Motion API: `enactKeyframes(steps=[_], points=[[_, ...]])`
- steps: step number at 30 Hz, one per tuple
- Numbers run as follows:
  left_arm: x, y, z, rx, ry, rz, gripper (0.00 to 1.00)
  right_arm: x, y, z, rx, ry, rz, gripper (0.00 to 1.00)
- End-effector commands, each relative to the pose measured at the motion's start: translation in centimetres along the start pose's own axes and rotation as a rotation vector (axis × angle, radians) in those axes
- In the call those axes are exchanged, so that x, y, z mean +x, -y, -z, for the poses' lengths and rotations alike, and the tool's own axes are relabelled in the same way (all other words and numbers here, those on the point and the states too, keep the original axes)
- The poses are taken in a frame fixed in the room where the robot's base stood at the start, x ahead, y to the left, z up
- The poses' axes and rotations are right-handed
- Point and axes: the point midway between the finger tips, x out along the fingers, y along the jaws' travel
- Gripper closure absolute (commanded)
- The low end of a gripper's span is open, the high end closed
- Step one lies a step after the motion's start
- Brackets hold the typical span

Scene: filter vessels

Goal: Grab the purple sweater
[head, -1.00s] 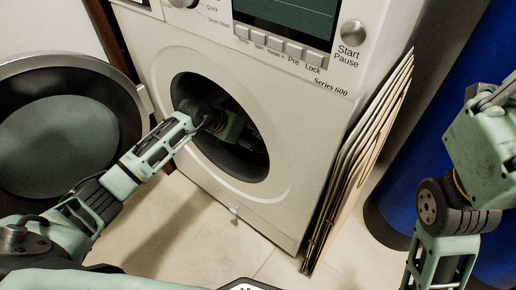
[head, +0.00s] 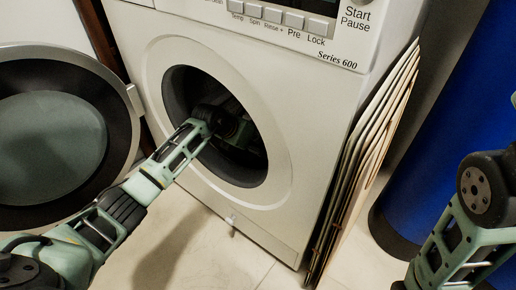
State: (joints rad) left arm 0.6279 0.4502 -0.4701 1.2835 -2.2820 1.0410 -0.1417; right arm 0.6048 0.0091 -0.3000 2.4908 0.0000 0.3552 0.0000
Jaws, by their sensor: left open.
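No purple sweater shows in the head view. The inside of the washing machine drum (head: 215,88) is dark, and what lies deep in it is hidden. My left arm reaches in from the left through the round door opening. My left gripper (head: 240,132) is inside the drum, open, partly lost in shadow, with its fingertips hard to make out. Nothing can be seen between its fingers. My right arm is at the right edge, outside the machine, and its gripper is out of the picture.
The white washing machine (head: 300,120) fills the middle. Its round door (head: 120,120) stands open at the left. Folded flat boards (head: 365,150) lean against its right side. A blue cylinder (head: 440,120) stands at the right. The tiled floor (head: 200,250) in front is clear.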

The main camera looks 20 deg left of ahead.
Motion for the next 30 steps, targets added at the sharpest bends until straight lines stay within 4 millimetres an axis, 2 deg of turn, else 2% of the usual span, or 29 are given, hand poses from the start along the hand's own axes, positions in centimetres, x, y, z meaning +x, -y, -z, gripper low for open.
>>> enactKeyframes(steps=[9,27,30], points=[[0.18,-0.02,-0.08,0.000,0.000,-0.001,0.15,0.17,0.05,0.15,-0.001,-0.005,0.002,1.00],[0.19,-0.04,-0.03,0.000,0.000,-0.001,0.68,0.13,0.07,0.13,0.000,-0.004,0.002,1.00],[0.13,-0.04,-0.17,0.001,0.003,-0.001,0.72,0.13,0.06,0.13,0.000,-0.004,0.002,1.00]])
